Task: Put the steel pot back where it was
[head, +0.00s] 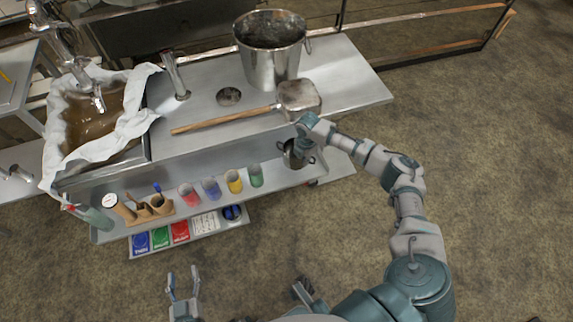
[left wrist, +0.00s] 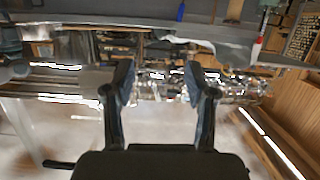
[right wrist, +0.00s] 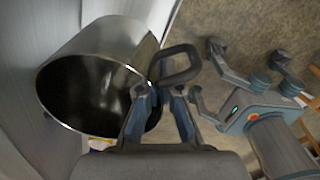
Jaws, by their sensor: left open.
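The small steel pot (head: 290,160) is at the right end of the lower shelf, partly covered by my right gripper (head: 303,146). In the right wrist view the pot (right wrist: 72,85) is tilted in the picture, with its dark open mouth facing the camera and a loop handle (right wrist: 178,64) at its rim. My right gripper's fingers (right wrist: 162,93) are partly closed at that handle and look shut on it. I cannot tell whether the pot rests on the shelf. My left gripper (head: 183,275) is open and empty, in front of the lowest shelf; it also shows in the left wrist view (left wrist: 158,80).
A large steel bucket (head: 272,62) and a wooden-handled scoop (head: 299,98) are on the upper counter (head: 345,85). Several coloured cups (head: 234,181) line the lower shelf left of the pot. A cloth-lined basin (head: 98,105) is at the left. The floor at right is clear.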

